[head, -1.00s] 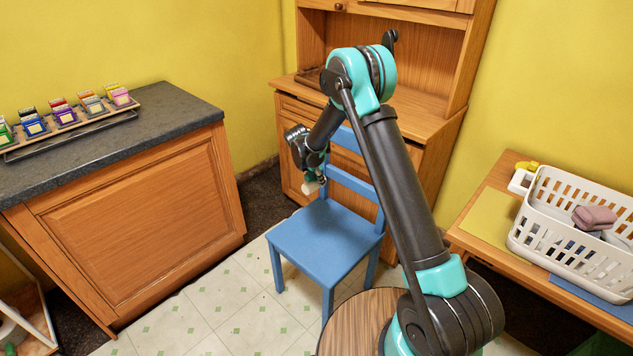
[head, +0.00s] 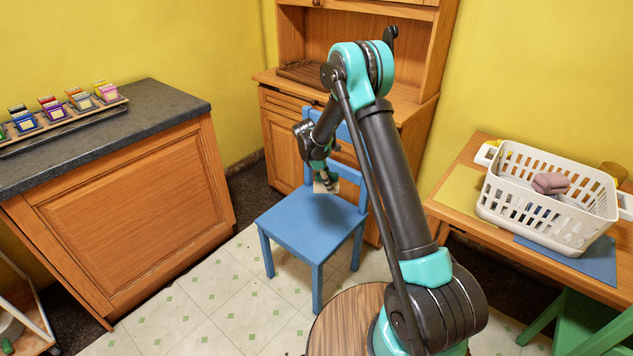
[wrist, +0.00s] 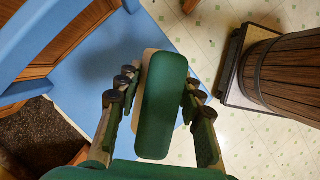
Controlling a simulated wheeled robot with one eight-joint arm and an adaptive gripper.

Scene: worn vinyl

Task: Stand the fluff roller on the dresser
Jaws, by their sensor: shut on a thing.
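The fluff roller (wrist: 165,110) is between the fingers of my gripper (wrist: 160,88). In the wrist view its green part faces the camera, with a pale cream part just behind it. In the head view my gripper (head: 322,170) is small, and the cream end of the roller (head: 326,187) hangs below it, above the blue chair's seat. The wooden dresser (head: 283,133) stands behind the chair against the yellow wall. Its worktop (head: 268,77) is beyond and above the gripper. My arm hides part of the dresser.
The blue chair (head: 300,222) stands directly in front of the dresser. A dark wooden tray (head: 300,71) lies on the worktop's left side. A dark-topped counter (head: 165,103) is at left. A table with a white basket (head: 540,215) is at right. Tiled floor (head: 215,305) is open in front.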

